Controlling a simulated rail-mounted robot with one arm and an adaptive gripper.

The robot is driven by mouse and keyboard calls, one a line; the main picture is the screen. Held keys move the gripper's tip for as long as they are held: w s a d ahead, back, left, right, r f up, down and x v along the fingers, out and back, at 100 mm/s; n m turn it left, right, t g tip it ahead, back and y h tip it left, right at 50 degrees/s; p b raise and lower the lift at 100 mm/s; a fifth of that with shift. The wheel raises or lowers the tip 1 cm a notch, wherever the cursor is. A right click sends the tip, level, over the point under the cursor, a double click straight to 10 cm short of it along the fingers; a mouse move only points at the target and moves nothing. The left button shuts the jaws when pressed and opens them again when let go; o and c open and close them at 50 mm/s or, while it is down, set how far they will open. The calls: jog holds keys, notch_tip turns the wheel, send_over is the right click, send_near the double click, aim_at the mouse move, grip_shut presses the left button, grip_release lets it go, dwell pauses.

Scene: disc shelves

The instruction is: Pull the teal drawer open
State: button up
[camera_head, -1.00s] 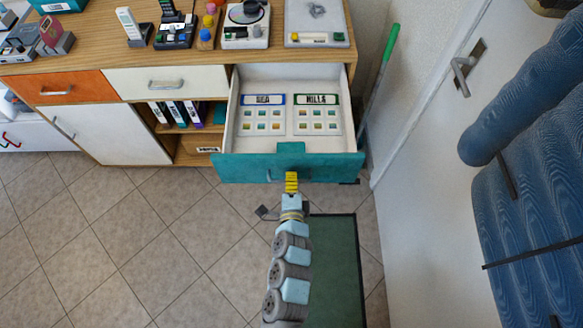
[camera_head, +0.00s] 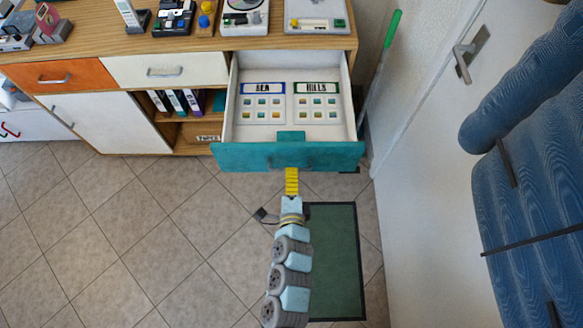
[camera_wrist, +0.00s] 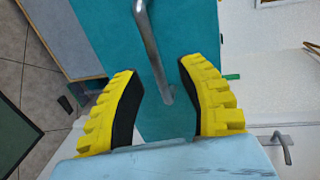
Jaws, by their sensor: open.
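The teal drawer (camera_head: 238,157) stands pulled well out of the wooden cabinet in the head view. Inside it lie two cards, marked SEA (camera_head: 263,103) and HILLS (camera_head: 317,103). Its front fills much of the wrist view (camera_wrist: 105,35), with the metal bar handle (camera_wrist: 153,45) crossing it. My gripper (camera_wrist: 160,95) is open, its yellow and black fingers on either side of the handle's lower end, with gaps visible. In the head view my gripper (camera_head: 291,180) is just in front of the drawer front, and its fingertips are hard to make out.
The cabinet top (camera_head: 207,43) carries several devices. An orange drawer (camera_head: 60,74) and a white drawer (camera_head: 170,70) are shut at left. A green pole (camera_head: 382,65) leans by the wall at right, near a door (camera_head: 430,130). A green mat (camera_head: 335,260) lies on the floor.

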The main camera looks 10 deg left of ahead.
jog(key=v, duration=0.7)
jog(key=shift+s, duration=0.25)
dwell(0.5)
